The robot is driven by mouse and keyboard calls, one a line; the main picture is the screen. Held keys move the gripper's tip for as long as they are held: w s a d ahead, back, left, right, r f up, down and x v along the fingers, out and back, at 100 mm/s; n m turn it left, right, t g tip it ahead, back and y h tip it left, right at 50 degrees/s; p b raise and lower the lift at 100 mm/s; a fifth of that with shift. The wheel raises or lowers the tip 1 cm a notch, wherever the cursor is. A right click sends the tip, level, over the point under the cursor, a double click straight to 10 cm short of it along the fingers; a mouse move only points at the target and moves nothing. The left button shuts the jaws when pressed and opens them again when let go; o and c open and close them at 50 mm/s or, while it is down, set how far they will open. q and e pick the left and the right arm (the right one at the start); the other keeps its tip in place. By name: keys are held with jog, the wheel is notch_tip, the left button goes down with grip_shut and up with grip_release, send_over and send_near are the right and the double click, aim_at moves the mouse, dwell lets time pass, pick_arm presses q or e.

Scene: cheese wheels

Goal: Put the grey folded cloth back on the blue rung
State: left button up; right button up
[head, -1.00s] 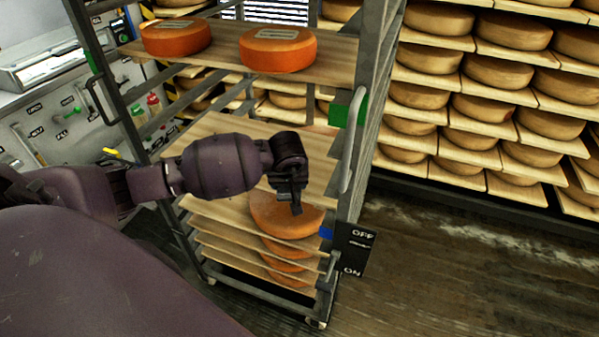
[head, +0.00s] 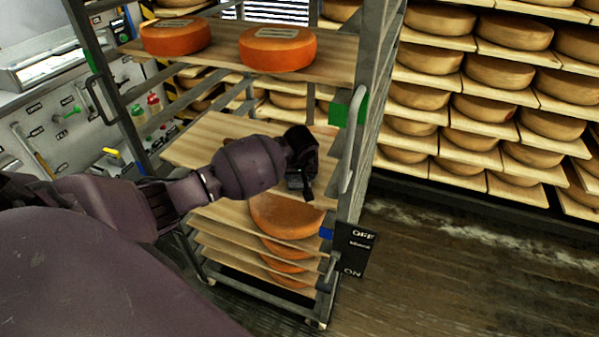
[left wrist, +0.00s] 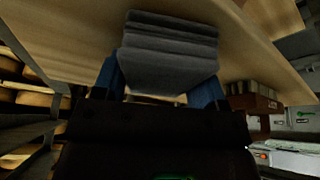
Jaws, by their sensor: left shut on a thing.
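The grey folded cloth (left wrist: 168,52) is in front of my left gripper in the left wrist view, between its two bluish fingers. My left gripper (head: 304,192) is shut on it. In the head view the gripper is inside the rack, near its right post and over the shelf with an orange cheese wheel (head: 284,216). The cloth is too small and dark to make out clearly there. A small blue piece (head: 326,233) sits on the right post, below and right of the gripper; I cannot tell if it is the rung's end. My right gripper is not in view.
The wheeled rack's upper shelf (head: 222,55) carries two orange wheels. A pale board (head: 196,145) lies at the arm's level. A green block (head: 338,112), a curved handle (head: 353,140) and a black OFF/ON sign (head: 354,250) are on the right side. Open floor lies right of the rack.

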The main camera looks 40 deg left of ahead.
pick_arm(q)
jog(key=shift+f, duration=0.15)
jog(key=o, duration=0.5)
jog(key=shift+o, duration=1.8)
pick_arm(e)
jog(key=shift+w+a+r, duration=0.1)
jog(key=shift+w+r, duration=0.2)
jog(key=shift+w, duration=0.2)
